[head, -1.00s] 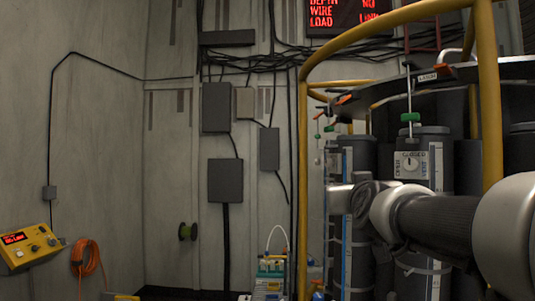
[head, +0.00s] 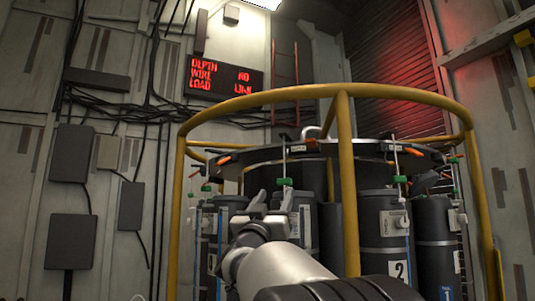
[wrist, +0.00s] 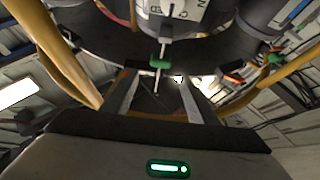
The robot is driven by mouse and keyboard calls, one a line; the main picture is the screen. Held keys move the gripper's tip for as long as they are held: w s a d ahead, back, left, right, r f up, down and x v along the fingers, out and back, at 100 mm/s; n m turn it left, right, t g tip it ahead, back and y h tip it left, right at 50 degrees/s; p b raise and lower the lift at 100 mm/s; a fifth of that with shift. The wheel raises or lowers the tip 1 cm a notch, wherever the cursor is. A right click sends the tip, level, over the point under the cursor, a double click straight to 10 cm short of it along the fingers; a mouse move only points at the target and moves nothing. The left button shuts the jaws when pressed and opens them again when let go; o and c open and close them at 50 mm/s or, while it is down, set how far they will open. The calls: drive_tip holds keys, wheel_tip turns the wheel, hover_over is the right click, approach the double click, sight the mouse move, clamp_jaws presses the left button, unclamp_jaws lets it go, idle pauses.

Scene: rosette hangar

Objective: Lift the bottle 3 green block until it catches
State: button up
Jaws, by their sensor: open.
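In the head view a green block (head: 284,181) sits on a thin upright rod above a dark bottle (head: 307,222), just left of the bottle marked 2. My gripper (head: 274,198) shows just below and left of that block, in front of the bottle's top, and hides part of it. In the wrist view the fingers of my gripper (wrist: 158,80) are apart, and the green block (wrist: 160,62) on its rod appears between and just beyond their tips. I cannot tell whether they touch it. The bottle's own number is not readable.
A yellow rail (head: 345,180) rings the bottles, with a post right of my arm. A dark round plate (head: 330,150) with orange clips hangs above them. More green blocks stand on neighbouring rods, one above bottle 2 (head: 380,222). A red-lettered display (head: 225,78) hangs behind.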

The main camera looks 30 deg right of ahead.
drive_tip(key=shift+p+x, duration=4)
drive_tip(key=shift+x, duration=0.5)
drive_tip(key=shift+w+d+r, duration=0.15)
drive_tip(key=c, duration=1.3)
drive_tip(key=shift+o, duration=0.2)
wheel_tip(320, 180, up, 9)
drive_tip(key=p, duration=0.3)
hover_over(283, 181)
drive_tip(key=shift+r, duration=0.25)
drive_tip(key=o, duration=1.3)
drive_tip(key=shift+f, duration=0.1)
drive_tip(key=shift+c, duration=0.2)
